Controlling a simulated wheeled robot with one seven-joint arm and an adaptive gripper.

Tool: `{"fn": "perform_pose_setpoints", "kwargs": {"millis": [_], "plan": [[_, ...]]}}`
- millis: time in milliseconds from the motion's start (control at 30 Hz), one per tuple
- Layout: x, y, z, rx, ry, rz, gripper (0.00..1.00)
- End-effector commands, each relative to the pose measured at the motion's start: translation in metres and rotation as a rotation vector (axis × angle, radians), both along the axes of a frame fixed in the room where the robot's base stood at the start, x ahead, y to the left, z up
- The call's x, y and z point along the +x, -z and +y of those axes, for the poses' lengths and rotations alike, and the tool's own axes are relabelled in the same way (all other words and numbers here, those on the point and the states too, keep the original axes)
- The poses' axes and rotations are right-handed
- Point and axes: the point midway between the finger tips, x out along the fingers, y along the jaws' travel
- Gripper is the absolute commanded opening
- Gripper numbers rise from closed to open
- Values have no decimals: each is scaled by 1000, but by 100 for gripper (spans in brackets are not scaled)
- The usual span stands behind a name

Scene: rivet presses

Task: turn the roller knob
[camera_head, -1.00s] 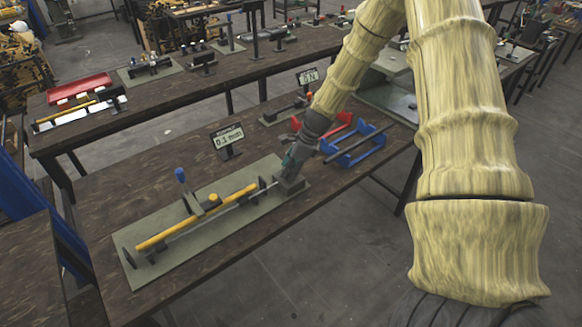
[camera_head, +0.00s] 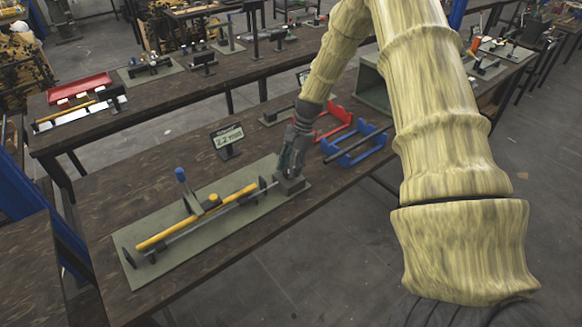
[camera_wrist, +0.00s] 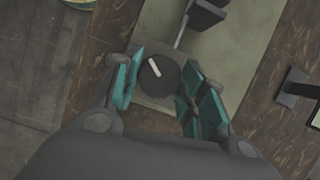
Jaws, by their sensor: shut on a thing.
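The roller knob (camera_wrist: 157,74) is a dark round knob with a white mark, seen from above in the wrist view. It sits on a grey block (camera_head: 291,184) at the right end of the green base plate (camera_head: 215,232) on the table. My gripper (camera_wrist: 158,82) has its teal-lined fingers on both sides of the knob and is shut on it. In the head view my gripper (camera_head: 290,168) points down at this block and hides the knob. A yellow roller (camera_head: 197,217) and a thin grey rod lie along the plate. A small display (camera_head: 228,138) behind it appears to read 2.2 mm.
A blue rack (camera_head: 355,147) and a red rack (camera_head: 333,124) stand close to the right of my gripper. The table's front left is clear.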

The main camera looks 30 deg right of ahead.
Motion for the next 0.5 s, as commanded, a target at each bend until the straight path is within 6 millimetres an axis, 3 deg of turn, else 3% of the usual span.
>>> {"fn": "perform_pose_setpoints", "kwargs": {"millis": [500], "plan": [[3,-1,0,-2,-179,-4,18]]}}
